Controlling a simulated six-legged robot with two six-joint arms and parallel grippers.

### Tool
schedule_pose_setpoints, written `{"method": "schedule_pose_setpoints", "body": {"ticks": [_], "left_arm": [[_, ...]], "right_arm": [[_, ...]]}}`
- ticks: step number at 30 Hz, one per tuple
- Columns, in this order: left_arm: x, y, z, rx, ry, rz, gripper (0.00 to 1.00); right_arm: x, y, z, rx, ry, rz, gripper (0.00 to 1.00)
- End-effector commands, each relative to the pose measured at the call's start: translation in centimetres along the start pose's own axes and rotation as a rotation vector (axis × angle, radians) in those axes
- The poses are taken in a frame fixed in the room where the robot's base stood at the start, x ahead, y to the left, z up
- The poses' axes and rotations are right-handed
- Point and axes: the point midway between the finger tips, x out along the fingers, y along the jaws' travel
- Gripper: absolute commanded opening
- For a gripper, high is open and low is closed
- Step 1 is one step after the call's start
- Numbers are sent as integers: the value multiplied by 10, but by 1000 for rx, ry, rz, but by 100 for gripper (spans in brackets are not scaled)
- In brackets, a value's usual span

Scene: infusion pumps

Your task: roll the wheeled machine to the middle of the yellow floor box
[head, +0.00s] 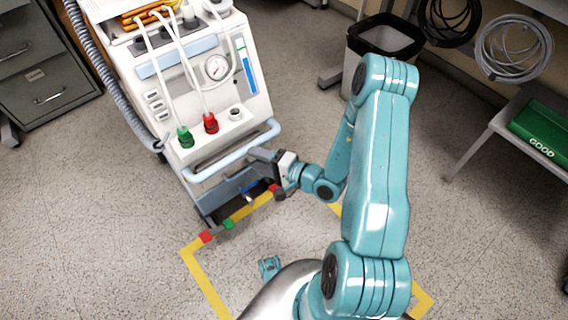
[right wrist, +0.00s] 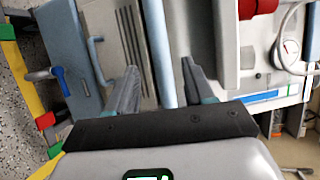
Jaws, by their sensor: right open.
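The wheeled machine (head: 190,85) is a white and grey cart with a gauge and red and green knobs, standing upright at the far side of the yellow floor box (head: 204,280). Its lower base reaches the box's far line. A pale blue push bar (head: 228,158) crosses its front. My right gripper (head: 258,155) is at the bar's right part. In the right wrist view, the open jaws (right wrist: 160,85) have the bar (right wrist: 157,40) between them, with gaps visible. The left gripper does not show. My body and right arm hide part of the box.
A grey drawer cabinet (head: 42,70) stands at the left. A bin with a black rim (head: 385,37) is behind my right arm. A shelf with a green case (head: 540,130) is at the right. The floor inside the box looks clear where visible.

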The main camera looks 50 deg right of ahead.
Motion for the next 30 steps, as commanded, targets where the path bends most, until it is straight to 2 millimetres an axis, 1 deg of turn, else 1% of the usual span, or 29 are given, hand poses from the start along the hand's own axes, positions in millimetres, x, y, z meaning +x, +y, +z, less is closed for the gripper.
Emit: {"method": "schedule_pose_setpoints", "body": {"ticks": [1, 6, 9, 12, 17, 30], "left_arm": [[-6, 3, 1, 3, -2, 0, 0], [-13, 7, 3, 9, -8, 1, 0], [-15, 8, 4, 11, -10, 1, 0], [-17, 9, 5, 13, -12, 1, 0], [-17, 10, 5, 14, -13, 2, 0], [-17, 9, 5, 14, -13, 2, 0]], "right_arm": [[-16, -3, -2, 3, 8, 3, 53], [-58, -2, -2, 2, 7, 1, 53], [-76, -2, -1, 1, 5, 0, 53], [-88, -1, -1, 0, 2, 0, 53], [-96, 0, 0, -2, -1, -1, 53], [-96, -2, -1, -5, 2, -8, 53]]}}
